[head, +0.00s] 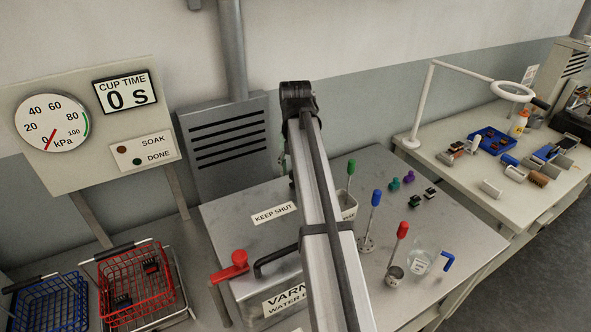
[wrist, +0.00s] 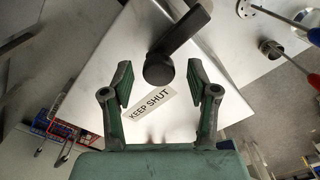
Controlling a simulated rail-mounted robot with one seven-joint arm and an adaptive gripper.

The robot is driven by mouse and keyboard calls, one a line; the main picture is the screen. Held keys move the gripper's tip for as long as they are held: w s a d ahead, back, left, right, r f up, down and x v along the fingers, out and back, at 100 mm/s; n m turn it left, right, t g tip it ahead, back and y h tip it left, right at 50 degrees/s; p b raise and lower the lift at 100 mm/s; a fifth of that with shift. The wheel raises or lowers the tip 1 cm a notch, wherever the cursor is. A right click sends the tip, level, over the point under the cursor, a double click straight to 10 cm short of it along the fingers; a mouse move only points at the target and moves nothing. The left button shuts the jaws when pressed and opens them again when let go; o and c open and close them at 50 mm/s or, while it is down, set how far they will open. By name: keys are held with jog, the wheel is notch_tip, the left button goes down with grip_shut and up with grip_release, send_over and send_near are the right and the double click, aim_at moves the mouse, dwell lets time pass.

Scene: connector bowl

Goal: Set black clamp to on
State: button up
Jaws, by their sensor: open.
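The black clamp (wrist: 182,38) shows in the wrist view as a dark lever with a rounded end, beside the white "KEEP SHUT" label. My gripper (wrist: 160,84) is open, with its green-padded fingers on either side of the lever's rounded end. I see no finger closed on it, and cannot tell how far above the lid it is. In the head view, my arm hides the gripper and this clamp. The label (head: 274,214) lies on the steel box lid (head: 235,220). I cannot read the clamp's on or off state.
A red clamp (head: 235,265) and a black lid handle (head: 286,259) are at the box front. Cups with red (head: 402,231), blue and green handled tools and a glass beaker (head: 420,261) stand to the right. Red (head: 132,285) and blue (head: 48,302) baskets are at left.

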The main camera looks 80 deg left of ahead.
notch_tip(320, 180, up, 12)
dwell(0.6)
